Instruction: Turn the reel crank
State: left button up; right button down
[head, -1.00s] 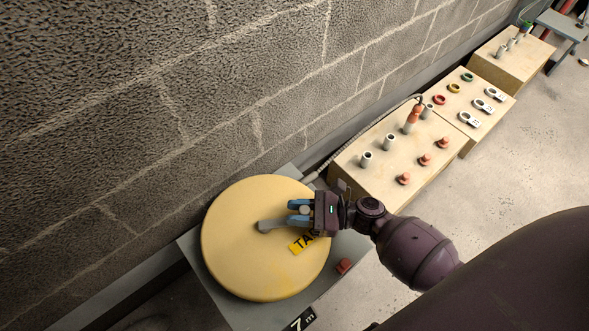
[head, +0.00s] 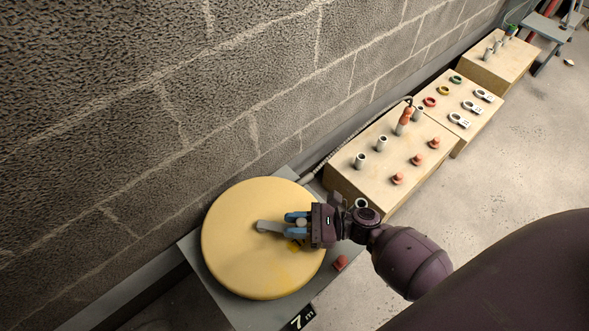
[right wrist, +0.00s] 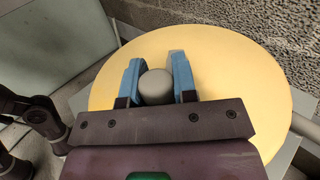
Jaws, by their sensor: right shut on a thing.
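The reel (head: 240,260) is a large pale-yellow disc on a grey base (head: 212,300), low by the wall. A grey crank arm (head: 267,226) runs right from near the disc's middle to an upright round grey knob. My right gripper (head: 293,224) has its blue fingers on either side of this crank knob (right wrist: 156,86) and is shut on it. The dark gripper body hides part of the disc's right side. Only a bit of a yellow label (head: 293,246) shows beside the fingers. My left gripper is not in view.
A block wall (head: 120,130) runs close behind the reel. A wooden box (head: 345,178) with grey sockets and red plugs stands to the right, with more boxes beyond. A red plug (head: 340,263) and a "7 m" plate (head: 301,318) are on the base.

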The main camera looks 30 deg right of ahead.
jog(key=shift+a, duration=0.1)
dwell(0.5)
jog(key=c, duration=0.9)
grip_release()
jog(key=p+v, duration=0.1)
jog(key=v, duration=1)
